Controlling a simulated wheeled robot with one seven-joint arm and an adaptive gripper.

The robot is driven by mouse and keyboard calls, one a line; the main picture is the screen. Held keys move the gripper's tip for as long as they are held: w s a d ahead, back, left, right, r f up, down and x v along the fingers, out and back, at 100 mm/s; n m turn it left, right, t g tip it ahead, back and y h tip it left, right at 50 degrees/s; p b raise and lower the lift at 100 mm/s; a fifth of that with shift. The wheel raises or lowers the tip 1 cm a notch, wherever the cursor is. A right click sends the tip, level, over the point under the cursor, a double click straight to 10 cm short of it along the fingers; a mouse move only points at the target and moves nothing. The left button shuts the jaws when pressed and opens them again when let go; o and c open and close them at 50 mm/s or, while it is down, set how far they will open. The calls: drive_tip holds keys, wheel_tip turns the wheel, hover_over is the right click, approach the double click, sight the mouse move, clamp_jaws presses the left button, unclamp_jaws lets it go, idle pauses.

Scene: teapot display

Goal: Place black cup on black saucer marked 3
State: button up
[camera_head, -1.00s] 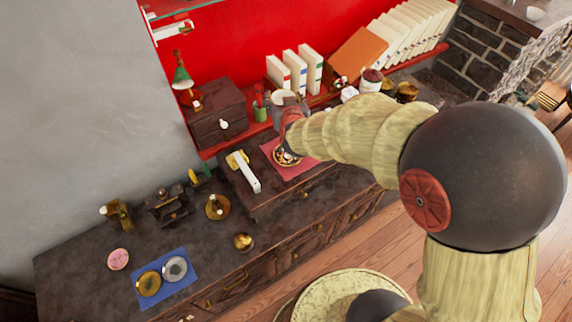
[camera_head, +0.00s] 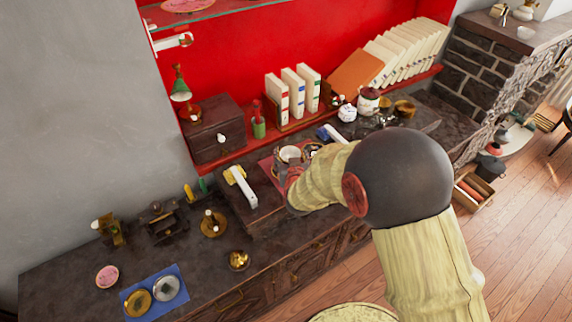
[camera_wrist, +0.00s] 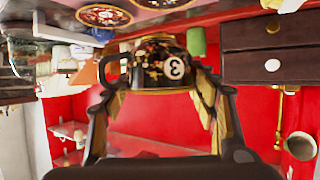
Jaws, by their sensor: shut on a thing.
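In the wrist view, which looks upside down, a black cup (camera_wrist: 150,68) with a floral pattern and a white round 3 sits between the fingers of my gripper (camera_wrist: 160,92), which is shut on it. The cup's handle is on the left. A dark, decorated saucer (camera_wrist: 103,15) lies beyond it on a red mat, with another patterned saucer (camera_wrist: 165,3) cut off by the top edge. I cannot read a number on either. In the head view, my arm hides most of the gripper and the red mat (camera_head: 267,164); a dark saucer shows partly at the mat's far side (camera_head: 312,149).
A white cup-like thing (camera_head: 290,153) stands near my gripper. A white-handled brush (camera_head: 243,186) lies to its left. A dark drawer box (camera_head: 212,130), a green holder (camera_head: 259,128) and white books (camera_head: 295,92) stand behind. A blue mat (camera_head: 150,303) with two saucers is at front left.

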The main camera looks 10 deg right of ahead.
sight(286, 156)
drive_tip(key=w+f, duration=0.2)
drive_tip(key=f, duration=0.1)
drive_tip(key=w+f+b, duration=0.1)
drive_tip(key=w+f, duration=0.2)
drive_tip(key=shift+w+f+b, duration=0.15)
drive_tip(key=shift+w+b, duration=0.1)
drive_tip(key=shift+b, duration=0.05)
drive_tip(key=shift+f+b, duration=0.4)
drive_tip(key=shift+f, duration=1.05)
drive_tip(key=shift+f, duration=0.2)
drive_tip(key=o, duration=1.2)
drive_tip(key=shift+r, duration=0.1)
